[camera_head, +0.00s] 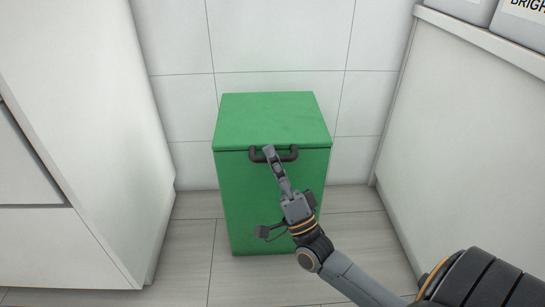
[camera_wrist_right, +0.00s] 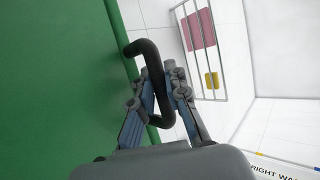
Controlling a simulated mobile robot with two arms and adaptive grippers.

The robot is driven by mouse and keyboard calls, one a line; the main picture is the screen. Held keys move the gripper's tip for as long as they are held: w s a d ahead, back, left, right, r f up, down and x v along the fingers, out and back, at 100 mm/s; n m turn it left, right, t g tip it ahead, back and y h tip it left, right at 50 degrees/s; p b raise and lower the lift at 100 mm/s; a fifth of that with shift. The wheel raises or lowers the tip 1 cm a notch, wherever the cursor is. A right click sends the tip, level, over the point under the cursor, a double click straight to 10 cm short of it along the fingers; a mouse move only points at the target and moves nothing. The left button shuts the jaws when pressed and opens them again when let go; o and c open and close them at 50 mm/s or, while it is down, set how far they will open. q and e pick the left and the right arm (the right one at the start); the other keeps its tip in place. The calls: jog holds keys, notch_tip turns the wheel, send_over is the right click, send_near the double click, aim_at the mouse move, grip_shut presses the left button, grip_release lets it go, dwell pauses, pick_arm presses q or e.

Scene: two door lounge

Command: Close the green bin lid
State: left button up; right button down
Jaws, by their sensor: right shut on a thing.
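The green bin (camera_head: 245,205) stands upright on the floor against the tiled wall in the head view. Its green lid (camera_head: 266,115) lies flat across the top, with no clear gap visible along the front edge. A dark curved handle (camera_head: 291,156) sits at the lid's front edge. My right gripper (camera_head: 271,156) reaches in from the lower right and is shut on this handle. In the right wrist view, the handle (camera_wrist_right: 153,66) passes between the fingers of the right gripper (camera_wrist_right: 160,88), beside a green surface. My left gripper is in neither view.
White cabinets (camera_head: 75,130) stand left of the bin, and a white unit (camera_head: 465,140) stands to the right. Boxes with printed lettering (camera_head: 521,22) rest on that unit. Tiled floor (camera_head: 190,245) is free on both sides of the bin.

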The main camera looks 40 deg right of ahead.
jog(key=c, duration=1.3)
grip_release()
jog(key=shift+a+f, duration=0.15)
jog(key=shift+f, duration=0.3)
jog(key=shift+c, duration=0.2)
jog(key=shift+r, duration=0.15)
jog(key=shift+s, duration=0.1)
jog(key=v, duration=1.2)
